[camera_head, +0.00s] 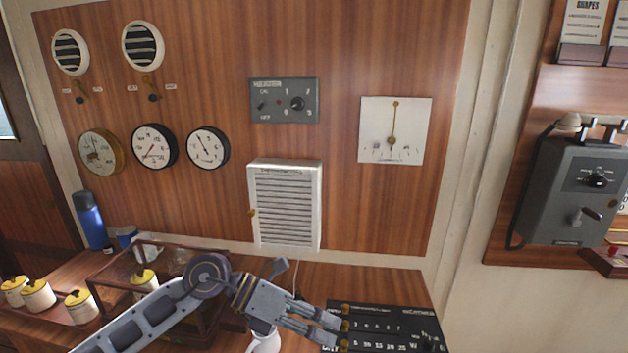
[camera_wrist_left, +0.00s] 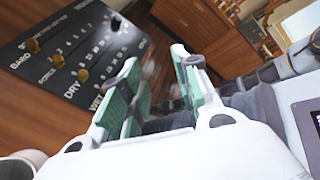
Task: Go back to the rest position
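My left gripper (camera_head: 332,330) is at the bottom centre of the head view, by the left edge of a black weather board (camera_head: 388,326) with brass knobs. Its two fingers with green pads show apart in the left wrist view (camera_wrist_left: 158,78), with nothing held between them. The weather board also shows at the upper left of the left wrist view (camera_wrist_left: 70,62), beside the fingers. I cannot tell whether a fingertip touches the board. My right gripper is not in the head view.
A white mug (camera_head: 266,342) stands close below my left gripper. A wooden rack (camera_head: 190,256) is behind my left arm, with yellow-lidded jars (camera_head: 38,296) and a blue flask (camera_head: 90,220) at the left. Gauges and a white louvred box (camera_head: 286,206) are on the wall.

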